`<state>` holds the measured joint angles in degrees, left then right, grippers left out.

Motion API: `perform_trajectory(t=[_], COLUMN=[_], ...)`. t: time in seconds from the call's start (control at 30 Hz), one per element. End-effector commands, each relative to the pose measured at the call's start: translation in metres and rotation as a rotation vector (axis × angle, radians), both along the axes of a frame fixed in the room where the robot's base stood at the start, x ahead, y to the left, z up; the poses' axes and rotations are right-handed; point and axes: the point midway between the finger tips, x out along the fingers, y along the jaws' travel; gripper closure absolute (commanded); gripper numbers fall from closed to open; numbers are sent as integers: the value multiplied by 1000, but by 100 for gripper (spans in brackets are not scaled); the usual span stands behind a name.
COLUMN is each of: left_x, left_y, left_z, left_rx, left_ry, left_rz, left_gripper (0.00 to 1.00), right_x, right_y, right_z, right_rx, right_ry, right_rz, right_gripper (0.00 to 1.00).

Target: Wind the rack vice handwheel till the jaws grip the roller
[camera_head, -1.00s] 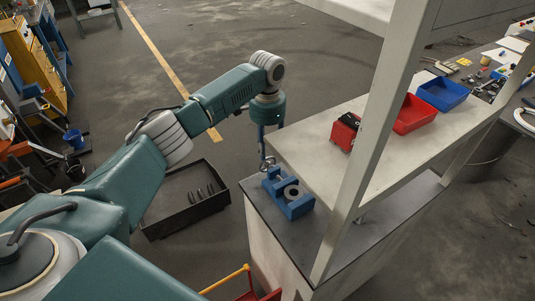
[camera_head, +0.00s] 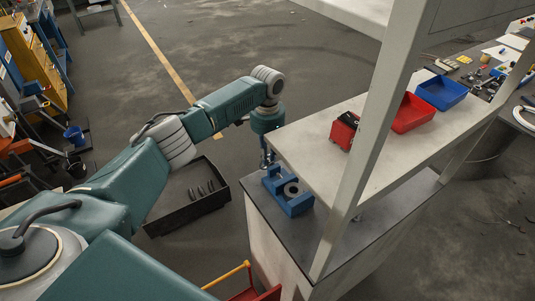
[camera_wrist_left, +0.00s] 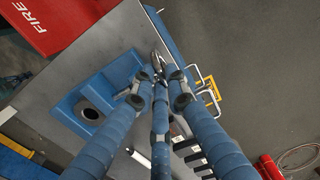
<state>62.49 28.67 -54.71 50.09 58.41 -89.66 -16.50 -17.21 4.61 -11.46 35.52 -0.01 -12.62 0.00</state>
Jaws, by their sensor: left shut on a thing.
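The blue rack vice (camera_head: 299,208) stands on the dark lower top of the bench, near its left corner. A grey ring-shaped roller (camera_head: 292,189) sits in it; its round dark opening also shows in the left wrist view (camera_wrist_left: 89,113). My left gripper (camera_head: 267,163) points down at the vice's far end. In the left wrist view the left gripper (camera_wrist_left: 158,82) has its blue fingers closed around part of the handwheel (camera_wrist_left: 156,60), whose metal rim shows between the tips. The rest of the wheel is hidden by the fingers. I cannot tell whether the jaws touch the roller. My right gripper is out of view.
A pale shelf (camera_head: 330,170) with an upright post (camera_head: 362,135) rises close right of the vice. A red device (camera_head: 344,130), red bin (camera_head: 412,113) and blue bin (camera_head: 442,92) stand on it. A black crate (camera_head: 190,215) lies on the floor to the left.

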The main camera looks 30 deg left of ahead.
Motion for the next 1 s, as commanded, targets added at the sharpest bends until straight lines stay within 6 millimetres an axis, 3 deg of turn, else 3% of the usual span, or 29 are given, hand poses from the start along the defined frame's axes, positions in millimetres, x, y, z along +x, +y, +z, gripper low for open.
perform_trajectory(t=[0.27,0.6,1.0], left_x=[-4,-15,-22], left_y=[3,9,14], left_z=[4,-2,-13], left_rx=[-35,-161,-308], left_ry=[-58,-272,-527], left_rz=[1,2,1], left_gripper=[100,100,100], right_x=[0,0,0], right_y=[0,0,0], right_z=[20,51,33], right_rx=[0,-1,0], right_ry=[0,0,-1], right_rz=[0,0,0], right_gripper=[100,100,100])
